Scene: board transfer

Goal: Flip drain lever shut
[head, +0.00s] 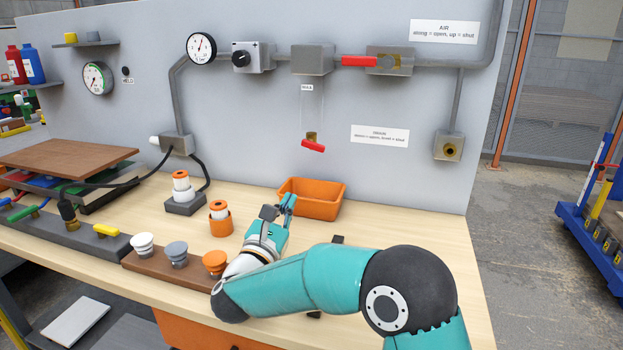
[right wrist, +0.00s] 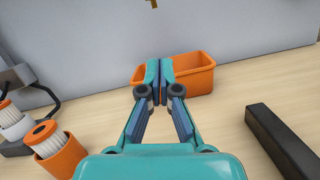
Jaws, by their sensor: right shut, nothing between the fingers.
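The drain lever (head: 313,146) is a short red handle on a small brass valve (head: 311,136) below the clear filter bowl on the grey panel. It slants slightly down to the right in the head view. A drain sign (head: 380,135) is to its right. My right gripper (head: 289,200) is below and left of the lever, apart from it, in front of the orange bin. In the right wrist view its fingers (right wrist: 160,72) are closed together and empty. A small brass part (right wrist: 154,3) shows at the top edge there; the red handle does not. My left gripper is out of view.
The orange bin (head: 311,205) stands against the panel behind my fingers. A white-and-orange filter (head: 220,222), a stand with another filter (head: 183,200) and a brown rack with several plugs (head: 145,262) lie left. A dark bar (right wrist: 283,140) lies right. The right bench end is clear.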

